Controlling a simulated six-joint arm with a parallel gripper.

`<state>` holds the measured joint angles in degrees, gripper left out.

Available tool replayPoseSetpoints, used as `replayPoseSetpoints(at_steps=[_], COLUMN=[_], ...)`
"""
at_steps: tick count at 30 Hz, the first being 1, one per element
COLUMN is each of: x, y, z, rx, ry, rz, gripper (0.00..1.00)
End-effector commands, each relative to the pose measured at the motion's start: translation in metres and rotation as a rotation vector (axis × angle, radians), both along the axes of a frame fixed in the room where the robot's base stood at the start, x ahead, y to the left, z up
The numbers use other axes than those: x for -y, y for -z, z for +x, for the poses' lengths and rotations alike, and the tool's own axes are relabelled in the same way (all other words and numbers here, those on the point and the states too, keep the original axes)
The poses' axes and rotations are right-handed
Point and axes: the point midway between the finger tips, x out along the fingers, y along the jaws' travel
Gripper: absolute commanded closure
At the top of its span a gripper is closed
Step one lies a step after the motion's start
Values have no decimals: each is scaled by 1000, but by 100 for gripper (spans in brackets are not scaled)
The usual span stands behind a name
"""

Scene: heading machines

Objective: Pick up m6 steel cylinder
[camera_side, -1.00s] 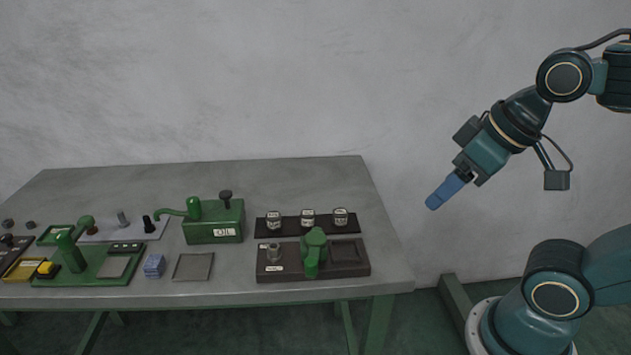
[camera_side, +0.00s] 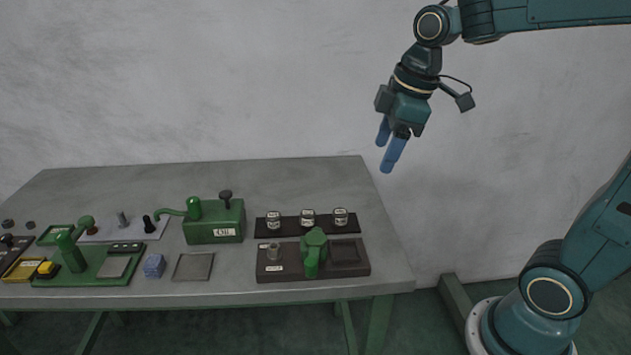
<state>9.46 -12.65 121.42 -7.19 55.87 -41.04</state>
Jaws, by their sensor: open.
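Several small steel cylinders show on the table. Three with pale labels, a left one (camera_side: 273,220), a middle one (camera_side: 307,218) and a right one (camera_side: 341,216), stand upright in a row on a dark rack (camera_side: 324,230). The labels are too small to read, so I cannot tell which is m6. Another short metal cylinder (camera_side: 273,251) stands on the dark base in front of the rack. My gripper (camera_side: 383,156) is open and empty, with its blue fingers pointing down. It is high above the table's right end, up and to the right of the rack.
A green clamp-like device (camera_side: 314,251) stands on the dark base (camera_side: 349,271). A green oil box (camera_side: 214,221) with a spout, a grey plate (camera_side: 193,267), a blue block (camera_side: 154,266) and a green press (camera_side: 72,254) are further left. The table's right end (camera_side: 385,245) is clear.

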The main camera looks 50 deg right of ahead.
Motion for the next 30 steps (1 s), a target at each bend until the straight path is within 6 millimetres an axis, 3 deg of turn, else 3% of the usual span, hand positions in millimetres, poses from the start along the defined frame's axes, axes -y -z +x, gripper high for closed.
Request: replayPoseSetpoints(at_steps=[11,18,30], x=[36,65,106], y=[30,61,116], z=[70,108,147], rx=[-99,-143,-173], ry=[-347,-574,-878], rz=[-38,-37,-11], gripper=[39,39,39])
